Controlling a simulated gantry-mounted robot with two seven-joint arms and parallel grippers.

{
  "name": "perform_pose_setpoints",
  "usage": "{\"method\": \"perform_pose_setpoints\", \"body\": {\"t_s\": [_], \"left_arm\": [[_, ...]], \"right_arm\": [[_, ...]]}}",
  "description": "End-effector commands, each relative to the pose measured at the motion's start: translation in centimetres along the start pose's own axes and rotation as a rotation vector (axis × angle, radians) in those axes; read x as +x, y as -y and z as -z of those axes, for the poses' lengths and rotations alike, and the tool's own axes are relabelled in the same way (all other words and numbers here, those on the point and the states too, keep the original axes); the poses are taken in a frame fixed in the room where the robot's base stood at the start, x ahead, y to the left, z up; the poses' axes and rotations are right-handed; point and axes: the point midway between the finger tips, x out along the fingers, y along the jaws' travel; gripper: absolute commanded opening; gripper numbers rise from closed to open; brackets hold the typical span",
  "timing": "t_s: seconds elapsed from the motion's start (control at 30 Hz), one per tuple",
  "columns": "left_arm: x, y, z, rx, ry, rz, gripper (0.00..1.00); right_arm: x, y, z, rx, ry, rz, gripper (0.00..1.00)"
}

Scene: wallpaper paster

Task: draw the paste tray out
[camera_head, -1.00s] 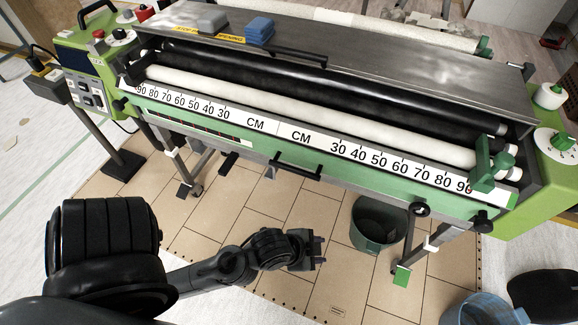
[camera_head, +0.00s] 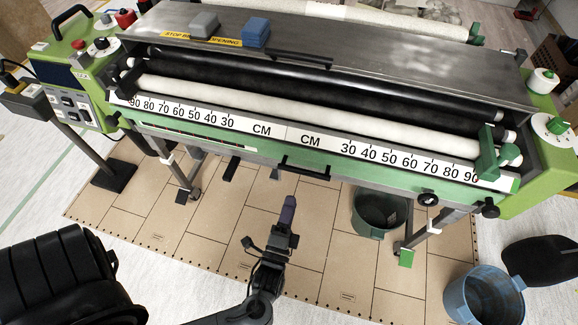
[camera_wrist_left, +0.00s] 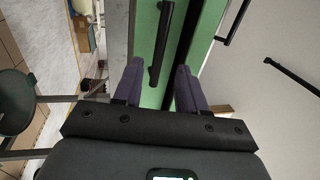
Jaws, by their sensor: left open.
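The wallpaper paster's green front panel (camera_head: 330,168) bears a black bar handle (camera_head: 305,168) near its middle. I take this panel to be the front of the paste tray. In the left wrist view the black handle (camera_wrist_left: 161,45) stands against the green panel (camera_wrist_left: 147,30), ahead of the fingers. My left gripper (camera_head: 288,208) is in front of and below the handle, pointing at the machine. Its two purple fingers (camera_wrist_left: 158,85) are apart with the handle's near end lined up between them; I cannot tell that they touch it. My right gripper is not in view.
A dark bucket (camera_head: 378,215) stands under the machine's right side. A blue bucket (camera_head: 484,298) and a black object (camera_head: 541,262) are at the lower right. Machine legs (camera_head: 180,172) stand at both sides. The tan floor mat (camera_head: 215,225) is mostly clear.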

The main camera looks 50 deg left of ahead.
Motion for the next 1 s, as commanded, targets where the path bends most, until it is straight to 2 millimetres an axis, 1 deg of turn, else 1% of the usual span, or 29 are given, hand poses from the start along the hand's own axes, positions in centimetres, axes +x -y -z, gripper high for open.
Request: {"method": "perform_pose_setpoints", "body": {"t_s": [0.17, 0.4, 0.6, 0.8, 1.0], "left_arm": [[2.1, 0.0, 0.0, -0.004, 0.001, 0.005, 0.41], [6.1, 0.0, -0.1, -0.004, 0.001, 0.005, 0.41], [8.8, 0.0, -0.1, -0.004, 0.001, 0.004, 0.41], [10.2, 0.1, 0.0, -0.004, -0.001, 0.002, 0.41], [10.6, 0.1, -0.1, -0.004, -0.001, 0.001, 0.41]], "right_arm": [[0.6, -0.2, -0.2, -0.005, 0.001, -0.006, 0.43], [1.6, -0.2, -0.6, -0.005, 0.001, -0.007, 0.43], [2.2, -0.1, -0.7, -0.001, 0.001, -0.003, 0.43], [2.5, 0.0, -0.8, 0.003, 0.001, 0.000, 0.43], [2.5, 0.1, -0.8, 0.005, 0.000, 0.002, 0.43]]}}
